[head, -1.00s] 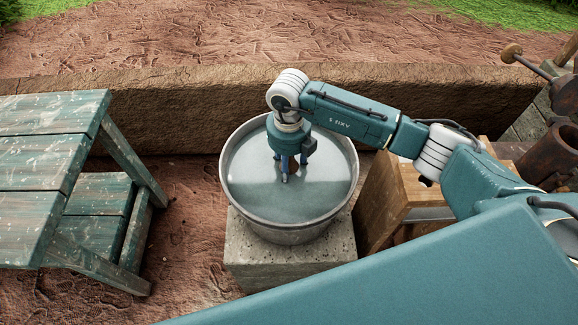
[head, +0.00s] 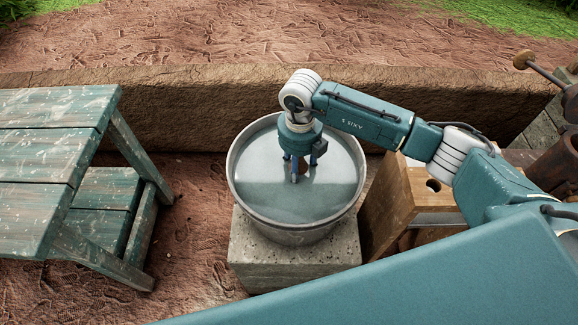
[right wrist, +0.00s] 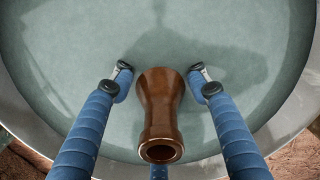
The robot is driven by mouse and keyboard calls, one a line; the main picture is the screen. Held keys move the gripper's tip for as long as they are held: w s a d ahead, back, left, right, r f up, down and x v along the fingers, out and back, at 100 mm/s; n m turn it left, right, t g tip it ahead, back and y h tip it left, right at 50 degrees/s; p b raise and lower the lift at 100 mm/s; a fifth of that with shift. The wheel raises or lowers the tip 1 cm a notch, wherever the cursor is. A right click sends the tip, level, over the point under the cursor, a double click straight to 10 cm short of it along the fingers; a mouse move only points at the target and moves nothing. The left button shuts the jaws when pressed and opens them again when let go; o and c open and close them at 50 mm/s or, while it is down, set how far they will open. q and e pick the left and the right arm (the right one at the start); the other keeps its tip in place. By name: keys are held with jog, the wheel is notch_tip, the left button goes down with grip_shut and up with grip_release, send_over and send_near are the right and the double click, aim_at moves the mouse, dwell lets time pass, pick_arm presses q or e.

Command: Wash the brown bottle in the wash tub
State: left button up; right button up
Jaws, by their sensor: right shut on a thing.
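The wash tub (head: 238,205) is a round grey metal basin of cloudy water on a stone block. My right gripper (head: 300,172) points down inside the tub's rim, over the middle of the water. It is shut on the brown bottle (right wrist: 160,100), a glossy vessel with a narrowed neck and open mouth. In the right wrist view the bottle stands between the blue fingers of my right gripper (right wrist: 160,70), mouth towards the camera. In the head view the fingers mostly hide the bottle. I cannot tell how deep its base sits. My left gripper is not in view.
A worn green wooden table (head: 40,150) with a lower bench stands at the left. A wooden box with a round hole (head: 440,200) stands right of the tub, near a rusty metal machine (head: 552,160). A low earthen wall (head: 180,105) runs behind the tub.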

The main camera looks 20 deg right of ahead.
jog(key=shift+s+d, duration=0.15)
jog(key=shift+d, duration=0.45)
jog(key=shift+s+d, duration=0.15)
jog(key=shift+d, duration=0.4)
jog(key=w+a+b, duration=0.2)
jog(key=a, duration=0.4)
jog(key=shift+s+d+p, duration=0.25)
jog(key=shift+s+d, duration=0.1)
jog(key=shift+d, duration=0.65)
jog(key=shift+s+d+p, duration=0.2)
jog(key=shift+s+d, duration=0.15)
jog(key=shift+d, duration=0.65)
jog(key=shift+s+d+p, duration=0.25)
jog(key=shift+s+d, duration=0.1)
jog(key=shift+d, duration=0.65)
jog(key=a, duration=0.2)
jog(key=w+a+b, duration=0.1)
jog(key=a, duration=0.1)
jog(key=shift+w+a, duration=0.1)
jog(key=shift+w, duration=0.05)
jog(key=shift+s+d, duration=0.2)
jog(key=shift+d, duration=0.5)
jog(key=shift+s+d, duration=0.25)
jog(key=shift+d, duration=0.5)
jog(key=shift+s+d, duration=0.2)
jog(key=shift+d, duration=0.5)
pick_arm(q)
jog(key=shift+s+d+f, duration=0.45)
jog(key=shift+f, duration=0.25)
